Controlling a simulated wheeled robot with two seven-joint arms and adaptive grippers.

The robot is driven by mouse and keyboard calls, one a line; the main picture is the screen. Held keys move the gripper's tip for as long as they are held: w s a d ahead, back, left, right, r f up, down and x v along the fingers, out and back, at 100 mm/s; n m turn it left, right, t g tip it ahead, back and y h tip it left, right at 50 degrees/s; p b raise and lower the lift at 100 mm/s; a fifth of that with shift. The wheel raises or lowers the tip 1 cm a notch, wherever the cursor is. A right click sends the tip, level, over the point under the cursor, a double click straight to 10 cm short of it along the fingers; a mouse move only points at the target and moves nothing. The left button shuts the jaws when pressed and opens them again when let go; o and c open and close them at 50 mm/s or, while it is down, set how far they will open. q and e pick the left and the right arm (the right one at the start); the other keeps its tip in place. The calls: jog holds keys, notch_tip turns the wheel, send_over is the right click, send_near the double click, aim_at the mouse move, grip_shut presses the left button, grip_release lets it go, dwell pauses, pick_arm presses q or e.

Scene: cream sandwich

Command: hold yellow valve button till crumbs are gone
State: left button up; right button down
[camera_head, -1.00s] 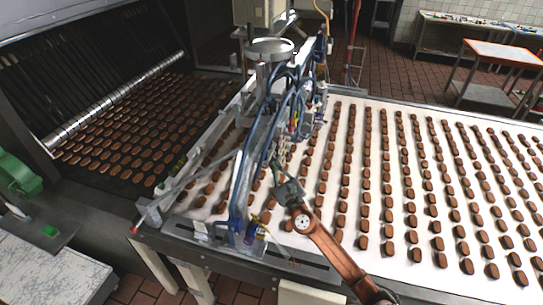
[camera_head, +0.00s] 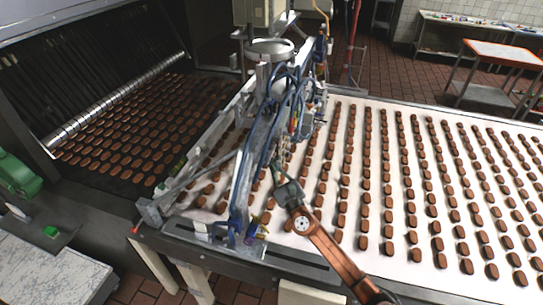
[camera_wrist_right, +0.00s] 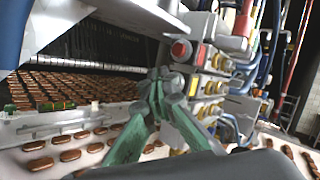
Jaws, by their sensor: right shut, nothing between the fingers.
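My right gripper (camera_head: 278,168) reaches from the lower right to the side of the depositing machine (camera_head: 262,140) above the white belt. In the right wrist view its green fingers (camera_wrist_right: 160,82) are shut with nothing between them. Their tips are at the valve block (camera_wrist_right: 205,65), just below a red button (camera_wrist_right: 181,50). A yellow button (camera_wrist_right: 193,85) shows just right of the tips, partly covered; whether they touch or press it cannot be told. No crumbs can be made out. My left gripper is not in view.
Rows of brown biscuits lie on the white belt (camera_head: 350,110) and on the dark belt (camera_head: 75,180) at left. Blue hoses (camera_wrist_right: 262,75) hang right of the valve block. A table (camera_head: 505,52) stands at the back right.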

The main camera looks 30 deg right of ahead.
jog(key=shift+s+a, duration=0.4)
jog(key=shift+a, duration=0.1)
jog(key=s+a+p, duration=0.2)
jog(key=s+a, duration=0.1)
jog(key=a, duration=0.1)
jog(key=shift+s, duration=0.15)
dwell(0.4)
dwell(0.3)
